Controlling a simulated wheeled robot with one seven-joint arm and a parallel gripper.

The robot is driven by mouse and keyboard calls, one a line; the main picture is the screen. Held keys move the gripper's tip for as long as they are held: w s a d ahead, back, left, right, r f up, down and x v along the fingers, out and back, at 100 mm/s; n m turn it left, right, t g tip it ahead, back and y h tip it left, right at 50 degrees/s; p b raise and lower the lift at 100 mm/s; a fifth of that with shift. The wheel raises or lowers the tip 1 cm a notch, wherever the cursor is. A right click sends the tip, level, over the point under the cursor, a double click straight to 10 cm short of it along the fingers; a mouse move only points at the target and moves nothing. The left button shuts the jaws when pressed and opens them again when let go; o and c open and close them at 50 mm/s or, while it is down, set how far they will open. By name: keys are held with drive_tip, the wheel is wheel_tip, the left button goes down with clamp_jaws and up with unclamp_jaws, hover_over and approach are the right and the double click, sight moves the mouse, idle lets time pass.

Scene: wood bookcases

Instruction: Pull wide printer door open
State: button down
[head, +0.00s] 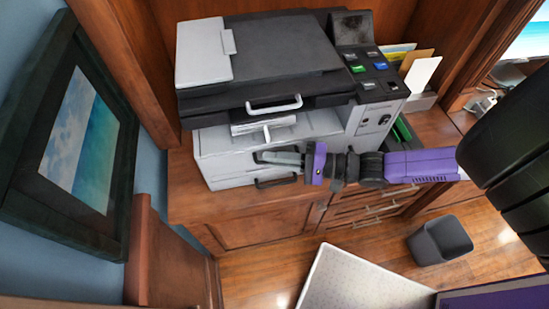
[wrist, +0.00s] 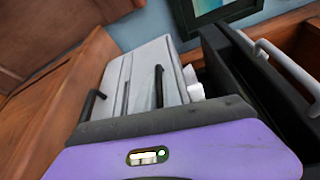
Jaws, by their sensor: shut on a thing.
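The printer (head: 270,90) is a grey and black machine on a wooden cabinet. Its wide pale front panel (head: 225,145) also shows in the wrist view (wrist: 125,70). My gripper (head: 280,157) reaches in from the right and lies across this panel, its fingers shut on what looks like a handle of the wide door, mostly hidden by the fingers. In the wrist view its purple body (wrist: 180,155) fills the bottom. A black handle (head: 275,182) sits just below the fingers, and a white handle (head: 273,104) sits above them. I cannot tell whether the door stands ajar.
A framed sea picture (head: 80,140) hangs on the left wall. Paper and envelopes (head: 420,70) stand right of the printer. Cabinet doors and drawers (head: 370,205) lie below.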

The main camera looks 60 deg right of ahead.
drive_tip(key=shift+s+f, duration=0.1)
drive_tip(key=shift+f, duration=0.05)
drive_tip(key=s+a+f+n+t+y+b, duration=0.3)
drive_tip(key=f+n+b, duration=0.5)
drive_tip(key=n+b, duration=0.4)
drive_tip(key=shift+a+f+n, duration=0.15)
drive_tip(key=shift+a+n, duration=0.25)
drive_tip(key=shift+a, duration=0.1)
drive_tip(key=shift+f+y, duration=0.1)
drive_tip(key=shift+y, duration=0.3)
idle(0.3)
drive_tip(key=c, duration=1.5)
unclamp_jaws()
drive_tip(key=b+v, duration=0.1)
drive_tip(key=v, duration=0.7)
drive_tip(key=shift+b, duration=0.35)
